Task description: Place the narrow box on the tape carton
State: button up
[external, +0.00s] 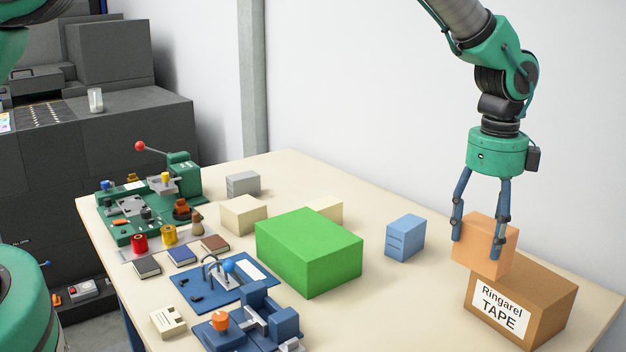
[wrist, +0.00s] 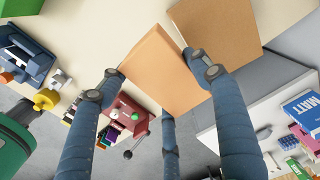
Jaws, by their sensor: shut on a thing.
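The narrow box is a plain light-orange box (external: 484,246), held between the fingers of my gripper (external: 482,222). In the wrist view the box (wrist: 165,72) sits between the blue fingers, with a finger on each side. The tape carton (external: 555,307) is a brown box with a white "Ringarel TAPE" label, at the right front of the table. The held box overlaps the carton's upper left corner in the external view. In the wrist view the carton (wrist: 222,38) lies beside the box, to its upper right. I cannot tell whether the two touch.
A large green box (external: 308,250) stands mid-table, with a blue box (external: 405,237) between it and my gripper. Beige boxes (external: 243,214) and a grey box (external: 243,184) stand further back. Fixtures and small parts crowd the left. A white wall runs behind the table.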

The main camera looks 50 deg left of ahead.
aim_at(512, 227)
jog(key=shift+w+d+f+p, duration=0.1)
jog(key=shift+w+d, duration=0.2)
jog(key=shift+w, duration=0.85)
jog(key=shift+w+d+f+p, duration=0.15)
jog(key=shift+w+d, duration=0.2)
jog(key=shift+w, duration=0.75)
jog(key=shift+w+d+f+p, duration=0.1)
jog(key=shift+w+d, duration=0.2)
jog(key=shift+w, duration=0.85)
jog(key=shift+w, duration=0.1)
jog(key=shift+w+d+f+p, duration=0.1)
jog(key=shift+f+p, duration=0.05)
jog(key=shift+f, duration=0.7)
jog(key=shift+w+f+p, duration=0.1)
jog(key=shift+f+p, duration=0.05)
jog(key=shift+f, duration=0.7)
jog(key=shift+f, duration=0.15)
jog(key=o, duration=1.3)
jog(key=shift+c, duration=0.2)
notch_tip(512, 227, up, 12)
jog(key=shift+b, duration=0.45)
